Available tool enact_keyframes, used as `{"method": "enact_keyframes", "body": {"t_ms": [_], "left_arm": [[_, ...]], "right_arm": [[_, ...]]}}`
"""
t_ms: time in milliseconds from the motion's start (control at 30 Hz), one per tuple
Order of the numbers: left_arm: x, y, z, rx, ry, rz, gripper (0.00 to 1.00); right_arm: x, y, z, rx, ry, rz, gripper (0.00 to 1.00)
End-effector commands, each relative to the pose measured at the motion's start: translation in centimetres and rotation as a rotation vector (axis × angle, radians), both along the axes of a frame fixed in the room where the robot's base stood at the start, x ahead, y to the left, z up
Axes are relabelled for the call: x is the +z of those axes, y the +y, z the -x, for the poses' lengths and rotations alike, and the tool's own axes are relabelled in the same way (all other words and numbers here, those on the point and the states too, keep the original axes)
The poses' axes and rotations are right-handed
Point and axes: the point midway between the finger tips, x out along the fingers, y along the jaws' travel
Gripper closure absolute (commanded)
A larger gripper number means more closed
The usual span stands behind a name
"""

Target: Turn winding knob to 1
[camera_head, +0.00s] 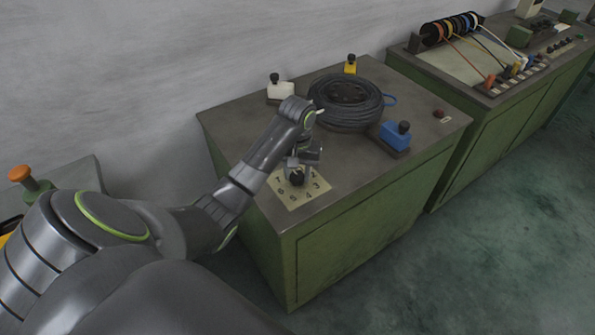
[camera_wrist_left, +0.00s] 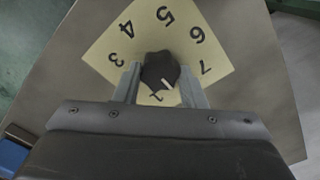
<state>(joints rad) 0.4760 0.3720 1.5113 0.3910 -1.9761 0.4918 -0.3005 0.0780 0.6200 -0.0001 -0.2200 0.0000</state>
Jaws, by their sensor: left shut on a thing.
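The winding knob (camera_head: 297,179) is black and stands on a pale yellow number plate (camera_head: 311,190) on the green cabinet's top. My left gripper (camera_head: 302,158) reaches down onto it from above. In the left wrist view the knob (camera_wrist_left: 158,69) sits between the two fingers of the left gripper (camera_wrist_left: 160,75), which are shut on it. Its white mark points down and slightly right in that view. The digits 3, 4, 5, 6 and 7 show around it; a digit just below the knob is partly hidden and hard to read. My right gripper is not in view.
A black cable coil (camera_head: 346,103) lies behind the knob on the cabinet (camera_head: 360,199). White (camera_head: 280,88), yellow (camera_head: 350,66) and blue (camera_head: 396,136) blocks with black knobs stand around it. A second green cabinet (camera_head: 500,110) with wire spools is at the right. Green floor is clear in front.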

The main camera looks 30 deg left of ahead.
Motion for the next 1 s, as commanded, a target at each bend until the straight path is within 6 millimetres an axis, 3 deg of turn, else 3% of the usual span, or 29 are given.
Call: {"method": "enact_keyframes", "body": {"t_ms": [367,700,1000], "left_arm": [[0.5,0.0,0.1,-0.136,0.003,0.001,0.86],[0.6,0.0,0.1,-0.419,0.003,0.001,0.86],[0.3,0.0,0.0,-0.637,0.002,0.001,0.86]], "right_arm": [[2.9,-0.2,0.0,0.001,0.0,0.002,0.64],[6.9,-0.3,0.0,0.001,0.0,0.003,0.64],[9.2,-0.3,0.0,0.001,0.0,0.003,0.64]]}}
